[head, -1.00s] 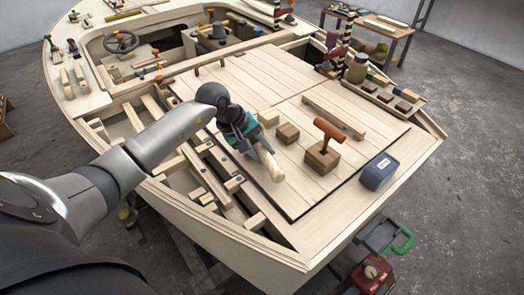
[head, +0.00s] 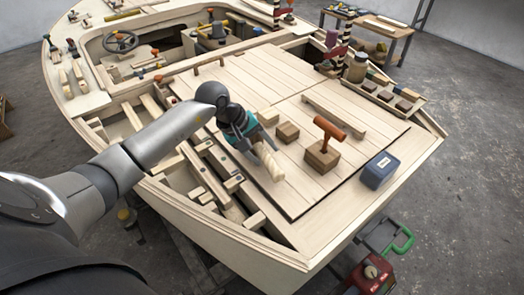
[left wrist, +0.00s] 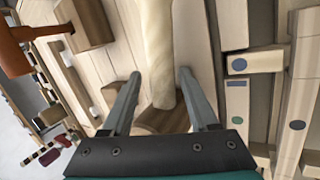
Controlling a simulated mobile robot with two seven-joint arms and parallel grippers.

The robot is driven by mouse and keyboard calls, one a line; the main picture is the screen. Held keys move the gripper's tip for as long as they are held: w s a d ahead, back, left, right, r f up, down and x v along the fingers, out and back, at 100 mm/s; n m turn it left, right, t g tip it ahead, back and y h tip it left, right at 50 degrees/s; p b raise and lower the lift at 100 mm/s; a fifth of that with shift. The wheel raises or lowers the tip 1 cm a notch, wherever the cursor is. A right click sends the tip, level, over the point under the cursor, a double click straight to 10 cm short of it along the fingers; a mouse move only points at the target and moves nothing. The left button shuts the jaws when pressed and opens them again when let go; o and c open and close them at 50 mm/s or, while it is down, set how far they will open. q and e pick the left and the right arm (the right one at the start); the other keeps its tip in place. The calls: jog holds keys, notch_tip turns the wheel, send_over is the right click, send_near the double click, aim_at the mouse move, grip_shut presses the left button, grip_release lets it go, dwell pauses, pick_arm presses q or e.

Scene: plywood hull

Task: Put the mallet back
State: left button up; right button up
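The orange-brown mallet (head: 330,126) stands head up in a wooden block (head: 321,156) on the deck in the head view. It also shows at the upper left of the left wrist view (left wrist: 14,52). My left gripper (left wrist: 160,76) is open, apart from the mallet and to its left in the head view. A pale round wooden piece (head: 268,163) lies between its fingers, with gaps on both sides in the wrist view. A brown wooden piece (left wrist: 160,119) shows at its near end; I cannot tell whether they are joined. My right gripper is not in view.
A small wooden block (head: 287,132), a long pale strip (head: 334,117) and a blue box (head: 380,171) are on the deck around the mallet block. Open framed bays (head: 205,180) lie left of the deck panel. The panel's front part is clear.

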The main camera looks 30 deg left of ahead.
pick_arm(q)
jog(key=shift+s+f, duration=0.2)
jog(key=shift+f, duration=0.1)
jog(key=shift+s+a+r, duration=0.1)
jog(key=shift+a+r, duration=0.1)
jog(key=shift+r, duration=0.05)
jog(key=p+v, duration=0.1)
jog(key=v, duration=1.4)
jog(key=shift+d+p, duration=0.15)
jog(key=shift+p, duration=0.25)
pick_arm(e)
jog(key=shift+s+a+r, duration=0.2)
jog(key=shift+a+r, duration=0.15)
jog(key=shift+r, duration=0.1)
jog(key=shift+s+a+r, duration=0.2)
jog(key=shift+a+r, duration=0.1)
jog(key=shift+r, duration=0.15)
pick_arm(q)
jog(key=shift+r, duration=0.15)
jog(key=shift+w, duration=0.25)
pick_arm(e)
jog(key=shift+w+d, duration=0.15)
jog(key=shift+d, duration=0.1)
